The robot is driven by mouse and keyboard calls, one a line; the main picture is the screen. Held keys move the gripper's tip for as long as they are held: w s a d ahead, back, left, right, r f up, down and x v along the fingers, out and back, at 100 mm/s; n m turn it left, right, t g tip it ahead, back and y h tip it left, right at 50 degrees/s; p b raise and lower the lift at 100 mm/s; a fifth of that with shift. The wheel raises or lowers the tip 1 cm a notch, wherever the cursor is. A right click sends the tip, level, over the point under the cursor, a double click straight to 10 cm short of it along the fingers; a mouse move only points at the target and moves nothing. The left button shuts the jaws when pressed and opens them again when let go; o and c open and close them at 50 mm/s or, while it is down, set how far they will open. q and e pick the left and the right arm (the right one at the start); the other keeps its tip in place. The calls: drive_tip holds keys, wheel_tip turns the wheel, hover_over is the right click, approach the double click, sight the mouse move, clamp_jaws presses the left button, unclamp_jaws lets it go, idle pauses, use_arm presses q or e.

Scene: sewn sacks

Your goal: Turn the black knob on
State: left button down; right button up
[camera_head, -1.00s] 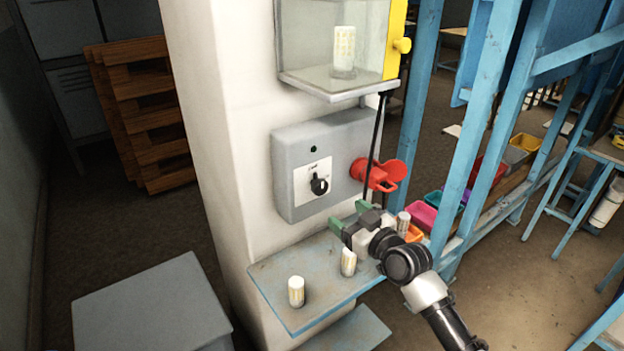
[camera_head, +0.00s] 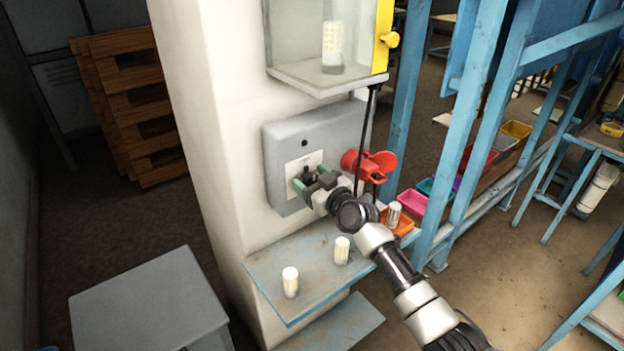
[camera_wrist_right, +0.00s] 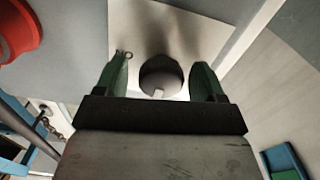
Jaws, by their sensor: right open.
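The black knob (camera_head: 308,174) sits on a white plate (camera_head: 293,168) on the front of a grey box (camera_head: 283,137) fixed to a white pillar. In the right wrist view the knob (camera_wrist_right: 161,77) shows as a dark round shape with a small light mark. My right gripper (camera_head: 310,182) is open at the knob. Its green fingers (camera_wrist_right: 161,82) stand on either side of the knob, with a gap visible on both sides. In the head view the gripper partly hides the knob. My left gripper is not in view.
A red part (camera_head: 368,165) sticks out on the box's right side, beside my right arm. A blue-edged shelf (camera_head: 312,270) below holds several pale cylinders. A clear case (camera_head: 325,60) hangs above. Blue posts stand at right.

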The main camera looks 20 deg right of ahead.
drive_tip(key=shift+c, duration=0.3)
drive_tip(key=c, duration=0.9)
drive_tip(key=shift+m, duration=0.4)
drive_tip(key=m+b, duration=0.1)
drive_tip(key=m, duration=0.2)
drive_tip(key=shift+m, duration=0.4)
drive_tip(key=m, duration=0.9)
drive_tip(key=m+p, duration=0.1)
drive_tip(key=m, duration=0.3)
drive_tip(key=shift+d+f, duration=0.1)
drive_tip(key=shift+m, duration=0.3)
